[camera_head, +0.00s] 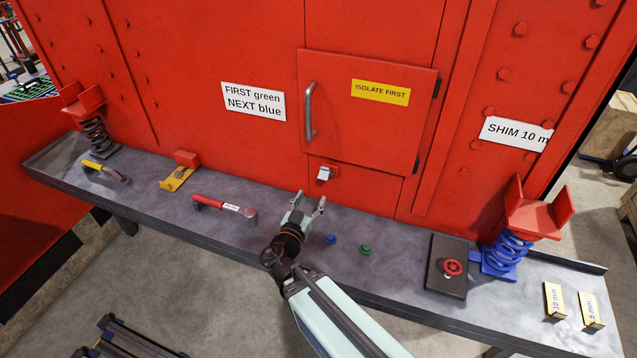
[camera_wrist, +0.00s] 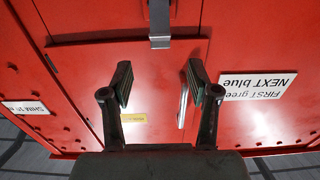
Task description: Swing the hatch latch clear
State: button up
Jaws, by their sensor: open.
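The red hatch (camera_head: 350,125) is closed in the red wall, with a grey bar handle (camera_head: 310,112) on its left and dark hinges on its right. The small metal latch (camera_head: 325,175) sits at the hatch's lower edge. In the wrist view, which is upside down, the latch (camera_wrist: 160,25) is at the top centre, and the hatch (camera_wrist: 150,80) and handle (camera_wrist: 183,105) lie beyond my fingers. My gripper (camera_head: 311,200) is open and empty, a little below the latch in the picture and apart from it. The open fingers (camera_wrist: 158,85) also show in the wrist view.
The grey bench (camera_head: 130,185) holds a blue button (camera_head: 331,239), a green button (camera_head: 366,249), a red stop button (camera_head: 453,267) and a red-handled tool (camera_head: 222,207). A blue spring (camera_head: 508,252) and shim blocks (camera_head: 590,310) stand right. A yellow "ISOLATE FIRST" label (camera_head: 380,92) is on the hatch.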

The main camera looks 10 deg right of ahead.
aim_at(322, 178)
jog(key=b+x, duration=0.3)
jog(key=x, duration=0.2)
jog(key=b+x, duration=0.3)
jog(key=x, duration=0.1)
jog(key=shift+w+d+r, duration=0.15)
jog(key=shift+w+r, duration=0.05)
jog(key=shift+w, duration=0.2)
jog(key=shift+w+d+f+p, duration=0.2)
jog(key=shift+w+d+p, duration=0.3)
jog(key=shift+w, duration=0.1)
grip_shut()
